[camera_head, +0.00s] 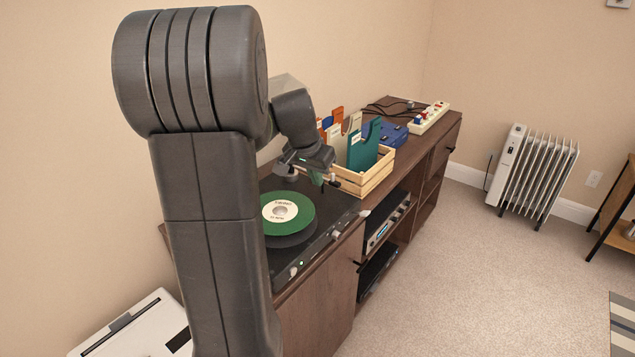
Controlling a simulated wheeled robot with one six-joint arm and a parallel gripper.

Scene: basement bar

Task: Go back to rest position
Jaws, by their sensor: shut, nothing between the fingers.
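My gripper (327,181) is at the end of my bent arm, over the far right part of the turntable (328,241). Its fingers are small and partly hidden by the wrist, and they look shut with nothing held. A green record (308,213) with a pale centre label lies on the turntable platter, to the left of and nearer than my gripper. My upper arm covers the left part of the turntable. I cannot tell whether the fingers touch anything.
A wooden crate (376,181) holding several colored sleeves stands just beyond my gripper on the brown cabinet (318,300). Behind it are a blue box (392,134) and a power strip (429,118). A white heater (533,172) stands by the wall. Carpet (470,270) at right is clear.

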